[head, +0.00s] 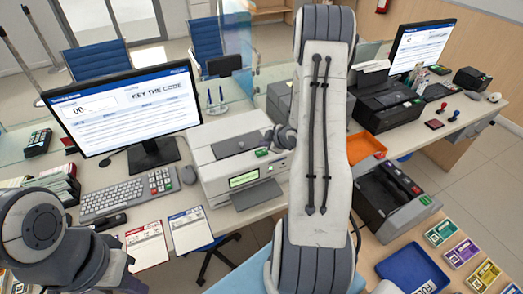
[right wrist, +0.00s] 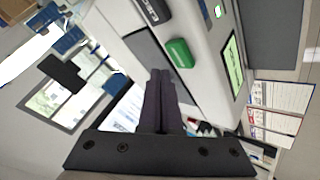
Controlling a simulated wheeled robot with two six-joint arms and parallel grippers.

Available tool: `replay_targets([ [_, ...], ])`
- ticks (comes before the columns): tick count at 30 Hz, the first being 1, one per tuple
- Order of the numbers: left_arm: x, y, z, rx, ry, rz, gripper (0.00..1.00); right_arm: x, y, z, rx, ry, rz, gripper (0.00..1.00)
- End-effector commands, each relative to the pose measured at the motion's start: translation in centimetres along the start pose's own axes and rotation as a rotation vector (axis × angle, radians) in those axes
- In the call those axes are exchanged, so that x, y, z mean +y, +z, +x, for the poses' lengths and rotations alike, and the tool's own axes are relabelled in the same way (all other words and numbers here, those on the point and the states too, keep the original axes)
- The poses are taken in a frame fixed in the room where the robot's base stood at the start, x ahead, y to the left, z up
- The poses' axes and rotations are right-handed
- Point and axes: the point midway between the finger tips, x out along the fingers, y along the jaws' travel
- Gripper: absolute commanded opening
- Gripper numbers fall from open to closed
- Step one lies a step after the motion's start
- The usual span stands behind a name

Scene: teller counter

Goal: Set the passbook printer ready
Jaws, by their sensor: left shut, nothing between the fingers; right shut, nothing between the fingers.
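The white passbook printer (head: 222,143) stands mid-counter with a dark top panel, a lit green display (head: 243,180) and a green button (head: 262,153). Its display (right wrist: 233,62) and green button (right wrist: 180,53) also show in the right wrist view. My right gripper (head: 272,138) is over the printer's right part, near the button; its fingers (right wrist: 160,85) are shut and empty. Whether they touch the printer is unclear. My left gripper (head: 122,282) is low at the left, partly cut off, shut and empty. The monitor (head: 128,108) reads "KEY THE CODE", with "00-" in a box.
Cards with red (head: 145,246) and blue (head: 190,230) headers lie in front. My right arm hides the middle. An orange tray (head: 366,148), dark device (head: 395,195) and blue tray (head: 415,270) are right.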

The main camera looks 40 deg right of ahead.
Motion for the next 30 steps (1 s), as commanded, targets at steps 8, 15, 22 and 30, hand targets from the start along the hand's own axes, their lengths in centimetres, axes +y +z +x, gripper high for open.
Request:
replay_targets([
  [8,0.2,-0.1,-2.8,0.0,0.0,0.0,0.0,1.7,-1.7,-2.4,0.0,0.001,0.0,0.0],
  [15,0.2,-0.2,-3.2,0.0,0.0,0.0,0.0,2.0,-2.0,-2.8,0.0,0.0,0.0,0.0],
  [22,0.2,-0.2,-3.2,0.0,0.0,0.0,0.0,2.0,-2.0,-2.7,0.0,0.0,0.0,0.0],
  [30,0.2,-0.2,-3.2,0.0,0.0,0.0,0.0,2.0,-2.0,-2.7,0.0,0.0,0.0,0.0],
])
